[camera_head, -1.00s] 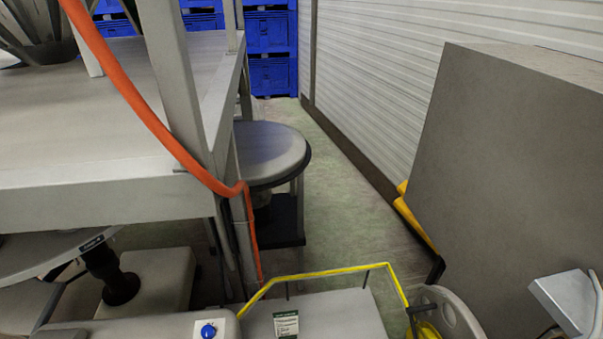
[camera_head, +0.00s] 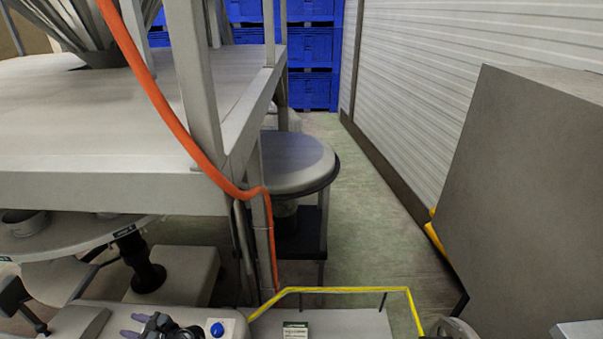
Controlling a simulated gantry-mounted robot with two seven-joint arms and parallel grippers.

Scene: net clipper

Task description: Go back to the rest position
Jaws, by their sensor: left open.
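My left gripper (camera_head: 133,325) shows at the bottom left of the head view, a dark body with two purple fingertips. The fingers point left and stand apart, with nothing seen between them. It is over the pale machine surface at the bottom edge, left of a blue button (camera_head: 217,329). Part of the gripper is cut off by the frame. My right gripper is not in view.
A grey metal table (camera_head: 110,190) with an orange hose (camera_head: 160,100) fills the left. A round stool-like top (camera_head: 296,163) stands beside it. A yellow rail (camera_head: 345,290) is in front. A grey box (camera_head: 540,200) stands right. Green floor (camera_head: 375,230) is clear between.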

